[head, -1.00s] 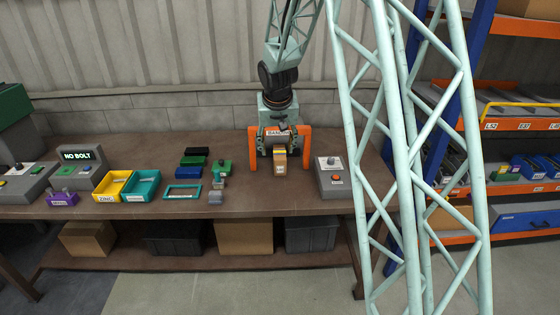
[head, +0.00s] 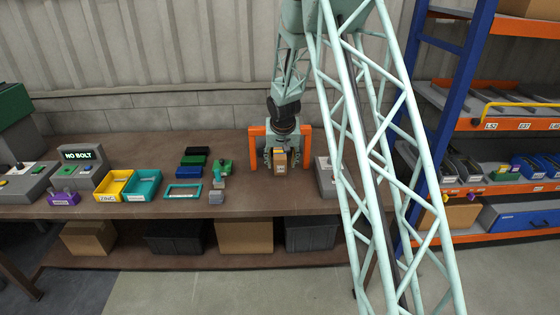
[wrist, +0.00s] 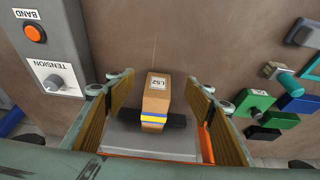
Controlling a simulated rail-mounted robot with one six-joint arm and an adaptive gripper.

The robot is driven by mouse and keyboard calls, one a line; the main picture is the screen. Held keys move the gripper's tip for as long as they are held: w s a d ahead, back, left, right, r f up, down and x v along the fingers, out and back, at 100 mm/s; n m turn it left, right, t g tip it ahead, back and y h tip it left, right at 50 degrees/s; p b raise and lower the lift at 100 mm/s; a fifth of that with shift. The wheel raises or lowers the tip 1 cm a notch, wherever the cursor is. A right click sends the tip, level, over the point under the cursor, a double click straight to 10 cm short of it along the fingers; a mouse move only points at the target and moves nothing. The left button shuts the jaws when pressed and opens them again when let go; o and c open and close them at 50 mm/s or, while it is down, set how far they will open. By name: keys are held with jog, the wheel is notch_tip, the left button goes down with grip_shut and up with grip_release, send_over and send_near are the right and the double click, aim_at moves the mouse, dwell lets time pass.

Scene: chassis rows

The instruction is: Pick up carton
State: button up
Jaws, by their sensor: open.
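The carton (head: 280,165) is a small tan box standing inside the orange frame (head: 254,150) on the workbench. In the wrist view the carton (wrist: 157,101) shows a white label on top and a blue and yellow band around it. My gripper (head: 281,157) is down at the carton, inside the orange frame. In the wrist view my gripper (wrist: 158,84) is open, with one finger on each side of the carton and a visible gap on both sides. The carton rests on or by a grey base (wrist: 150,144) with a dark strip across it.
A grey control box (head: 327,179) with a tension knob (wrist: 53,81) and orange button stands right of the frame. Left are a teal tray (head: 183,192), several small coloured parts, and yellow (head: 114,186) and teal bins. My lattice arm hides part of the bench's right end.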

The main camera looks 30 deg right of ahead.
aim_at(280, 152)
jog(key=shift+w, duration=0.1)
jog(key=shift+w+d+p, duration=0.2)
jog(key=shift+w+d, duration=0.6)
jog(key=shift+w, duration=1)
jog(key=shift+w+d+p, duration=0.25)
jog(key=shift+w+d, duration=0.5)
jog(key=shift+w, duration=1.05)
jog(key=shift+w+d+p, duration=0.2)
jog(key=shift+w+d, duration=0.6)
jog(key=shift+w, duration=1)
jog(key=shift+x, duration=2.5)
jog(key=shift+f+b, duration=0.2)
jog(key=shift+b, duration=0.15)
jog(key=shift+c, duration=0.9)
jog(key=c, duration=1)
jog(key=shift+c, duration=0.4)
